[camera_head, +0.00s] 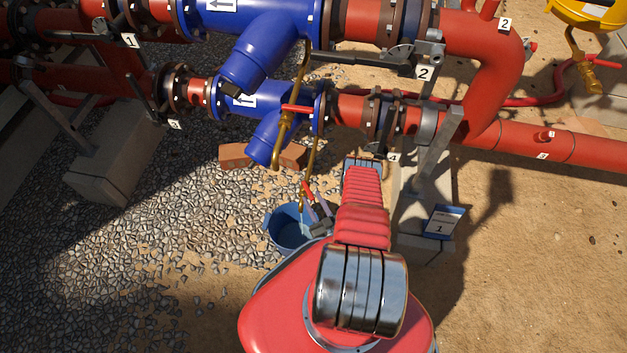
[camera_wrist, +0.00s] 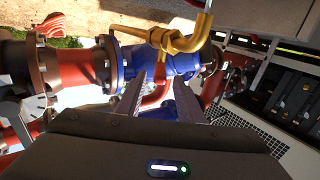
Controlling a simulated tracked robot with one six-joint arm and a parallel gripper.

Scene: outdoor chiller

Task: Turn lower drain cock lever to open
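In the head view, the lower drain cock (camera_head: 303,199) is a small brass valve under the lower blue strainer, just above a blue bucket. Its red lever (camera_head: 307,187) shows beside my gripper (camera_head: 321,211), which is partly hidden by my own arm. In the wrist view, my gripper's two grey fingers (camera_wrist: 162,98) stand apart. A red lever (camera_wrist: 155,96) shows in the gap between them, below a brass valve and bent pipe (camera_wrist: 165,39). I cannot tell whether either finger touches the lever.
The blue bucket (camera_head: 288,229) stands on gravel below the cock. Another red lever (camera_head: 297,108) on a brass pipe sits higher up. Blue strainers (camera_head: 268,135) and red pipes surround the cock. Open sand lies further right.

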